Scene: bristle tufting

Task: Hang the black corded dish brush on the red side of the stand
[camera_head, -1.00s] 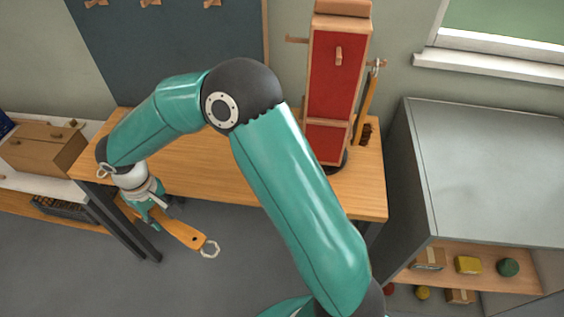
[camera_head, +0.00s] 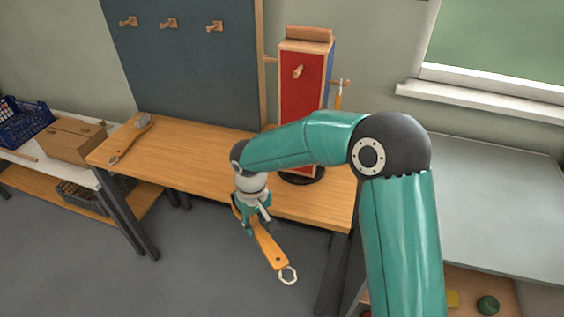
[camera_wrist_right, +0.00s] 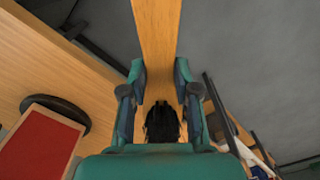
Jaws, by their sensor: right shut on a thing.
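My right gripper (camera_head: 253,212) is shut on the wooden handle of a dish brush (camera_head: 269,248), in front of the table's front edge. The brush slants down, with a pale cord loop (camera_head: 287,274) at its low end. In the right wrist view its black bristles (camera_wrist_right: 162,124) show between the fingers (camera_wrist_right: 160,80). The stand (camera_head: 307,33) is upright on the table, on a dark round base, behind my right arm. Its red side (camera_head: 301,92) faces me and bears a bare wooden peg (camera_head: 298,72). It also shows in the right wrist view (camera_wrist_right: 38,146). My left gripper is out of view.
Another wooden-handled brush (camera_head: 338,97) hangs from a peg on the stand's right. A brush with grey bristles (camera_head: 133,136) lies on the table's left end (camera_head: 178,150). A dark board with pegs (camera_head: 190,75) is behind.

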